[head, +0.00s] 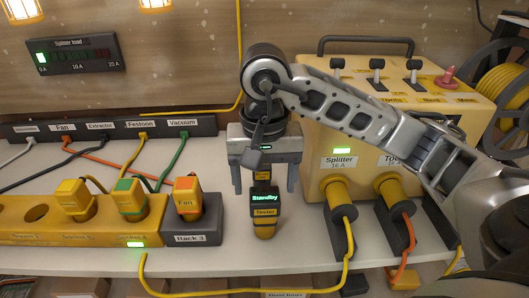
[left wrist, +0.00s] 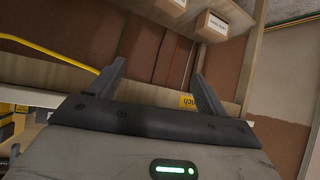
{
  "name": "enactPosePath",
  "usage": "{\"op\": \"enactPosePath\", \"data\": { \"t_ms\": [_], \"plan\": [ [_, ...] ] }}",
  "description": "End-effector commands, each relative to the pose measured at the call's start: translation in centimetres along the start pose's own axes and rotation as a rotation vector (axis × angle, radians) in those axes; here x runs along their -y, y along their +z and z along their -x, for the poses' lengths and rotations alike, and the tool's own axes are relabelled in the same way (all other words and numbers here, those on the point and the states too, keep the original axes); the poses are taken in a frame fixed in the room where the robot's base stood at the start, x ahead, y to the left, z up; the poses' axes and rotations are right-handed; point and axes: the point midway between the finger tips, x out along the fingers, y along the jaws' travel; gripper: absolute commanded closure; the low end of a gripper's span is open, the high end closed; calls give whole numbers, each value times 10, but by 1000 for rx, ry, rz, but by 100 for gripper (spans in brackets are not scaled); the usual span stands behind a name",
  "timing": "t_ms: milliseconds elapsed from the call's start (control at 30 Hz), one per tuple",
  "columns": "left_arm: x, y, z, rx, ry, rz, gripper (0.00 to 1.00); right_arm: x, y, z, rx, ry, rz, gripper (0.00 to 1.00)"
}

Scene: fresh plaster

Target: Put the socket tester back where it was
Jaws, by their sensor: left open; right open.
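The socket tester (head: 264,224) is a small yellow and black device with a green "Standby" display and a "Tester" label. It stands upright on the white shelf in the head view, between the Rack 3 block and the yellow splitter box. My right gripper (head: 264,184) is open just above and behind it, fingers pointing down, one to each side of the tester's line. I see no finger touching it. My left gripper (left wrist: 160,85) shows only in the left wrist view, open, with nothing between its fingers.
The splitter box (head: 385,125) stands at right, with plugged cables. A yellow cable (head: 220,291) crosses the front.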

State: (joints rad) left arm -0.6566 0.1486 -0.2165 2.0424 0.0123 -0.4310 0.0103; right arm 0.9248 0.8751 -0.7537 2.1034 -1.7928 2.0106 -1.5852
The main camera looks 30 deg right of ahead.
Motion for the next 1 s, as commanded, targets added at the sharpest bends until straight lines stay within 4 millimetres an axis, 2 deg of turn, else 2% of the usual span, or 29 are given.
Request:
{"op": "enactPosePath", "data": {
  "t_ms": [33, 100, 333, 500, 1000],
  "plan": [
    [0, -2, 2, 0, -1, -1, 24, 0, -2, 15, -7, -1, -1, 27],
    [0, -3, 2, 1, -2, -1, 24, 0, -1, 28, -7, -2, -1, 27],
    [2, 1, 3, 14, -5, -2, 24, 0, 0, 56, -2, 0, -2, 27],
    [2, 3, 3, 18, -7, -1, 24, 0, 0, 63, 1, 1, -1, 27],
    [2, 1, 3, 13, -7, 4, 24, 0, 0, 62, 1, 1, -1, 27]
  ]
}}
